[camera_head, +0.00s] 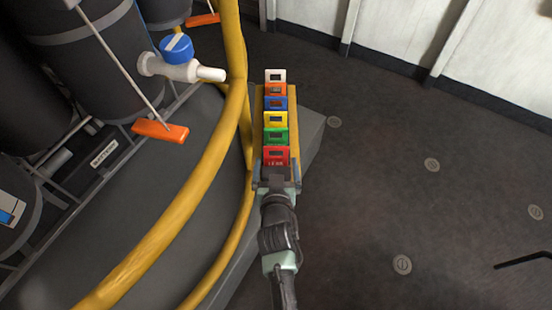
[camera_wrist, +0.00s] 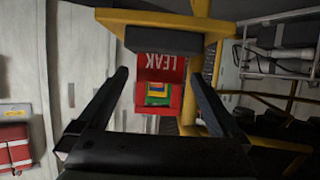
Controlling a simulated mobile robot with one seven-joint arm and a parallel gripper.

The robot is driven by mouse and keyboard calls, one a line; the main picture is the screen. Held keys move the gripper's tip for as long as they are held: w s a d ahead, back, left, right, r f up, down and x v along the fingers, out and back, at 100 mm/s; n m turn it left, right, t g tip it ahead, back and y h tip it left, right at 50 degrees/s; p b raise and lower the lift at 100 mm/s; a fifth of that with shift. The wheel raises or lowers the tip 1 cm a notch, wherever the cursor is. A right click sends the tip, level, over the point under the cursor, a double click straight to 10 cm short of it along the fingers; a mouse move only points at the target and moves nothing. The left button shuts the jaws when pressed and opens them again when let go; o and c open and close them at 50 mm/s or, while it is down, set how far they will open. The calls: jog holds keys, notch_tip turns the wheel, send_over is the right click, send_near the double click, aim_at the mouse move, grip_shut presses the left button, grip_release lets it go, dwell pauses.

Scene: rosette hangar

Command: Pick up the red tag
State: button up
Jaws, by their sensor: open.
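The red tag (camera_head: 276,156) is the nearest of a row of coloured tags in a yellow holder (camera_head: 258,125) in the head view. In the wrist view the red tag (camera_wrist: 165,65) faces the camera with upside-down "LEAK" lettering, and other tags show through its window. My gripper (camera_head: 277,180) is at the near end of the row, close to the red tag. In the wrist view my gripper (camera_wrist: 160,76) is open, with one finger on each side of the tag and visible gaps between. I cannot tell how far the fingertips reach along the tag's depth.
Behind the red tag stand green (camera_head: 276,137), yellow (camera_head: 276,119), blue (camera_head: 277,103), orange (camera_head: 275,89) and white (camera_head: 275,75) tags. A curved yellow rail (camera_head: 208,190) runs close on the left. A dark block (camera_wrist: 165,40) sits above the tag. Floor on the right is mostly clear.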

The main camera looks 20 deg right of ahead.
jog(key=shift+b+x, duration=0.4)
jog(key=shift+x, duration=1.1)
jog(key=shift+c, duration=0.2)
jog(key=c, duration=1.2)
